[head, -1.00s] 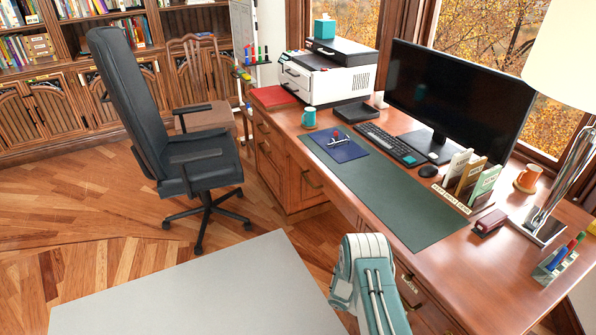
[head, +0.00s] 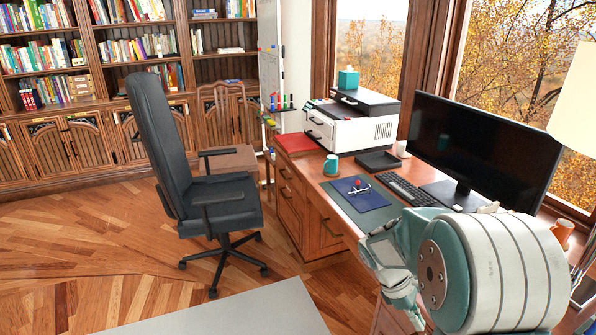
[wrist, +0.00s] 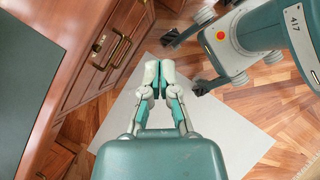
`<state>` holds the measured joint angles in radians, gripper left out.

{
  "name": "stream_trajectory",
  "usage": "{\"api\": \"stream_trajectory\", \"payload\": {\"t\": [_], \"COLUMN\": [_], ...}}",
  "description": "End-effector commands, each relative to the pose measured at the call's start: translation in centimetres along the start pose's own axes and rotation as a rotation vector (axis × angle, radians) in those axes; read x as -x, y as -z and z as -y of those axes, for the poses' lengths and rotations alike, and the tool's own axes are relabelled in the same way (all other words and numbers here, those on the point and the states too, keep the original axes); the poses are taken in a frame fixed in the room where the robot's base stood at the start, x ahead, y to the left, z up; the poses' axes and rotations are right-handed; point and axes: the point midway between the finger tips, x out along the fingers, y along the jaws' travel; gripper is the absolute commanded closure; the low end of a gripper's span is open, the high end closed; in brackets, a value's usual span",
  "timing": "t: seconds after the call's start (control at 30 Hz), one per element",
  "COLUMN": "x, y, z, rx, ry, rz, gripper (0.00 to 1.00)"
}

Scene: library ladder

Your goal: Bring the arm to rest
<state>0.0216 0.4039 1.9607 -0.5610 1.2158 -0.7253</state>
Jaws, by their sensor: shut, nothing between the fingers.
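My gripper (wrist: 159,78) shows in the wrist view with its two pale and teal fingers together and nothing between them. It points down over the grey mat (wrist: 220,127), beside the front of the wooden desk (wrist: 75,50). In the head view my arm, teal and white, is folded up large at the lower right, in front of the desk (head: 302,168). It hides much of the desk's near side, and the fingertips are hard to make out there.
A black office chair (head: 215,205) stands left of the desk. Bookshelves (head: 90,95) line the back wall. Open wooden floor (head: 90,240) lies at the left.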

Motion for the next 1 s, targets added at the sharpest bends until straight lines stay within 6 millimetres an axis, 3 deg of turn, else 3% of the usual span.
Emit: {"api": "stream_trajectory", "payload": {"t": [0.2,0.5,1.0], "x": [4.5,8.9,12.5], "y": [-2.7,-5.7,-8.6], "z": [3.7,9.3,18.3], "rx": [-0.244,-0.559,-1.0], "ry": [-0.047,-0.066,0.017], "rz": [-0.192,-0.471,-0.957], "gripper": [1.0,1.0,1.0]}}
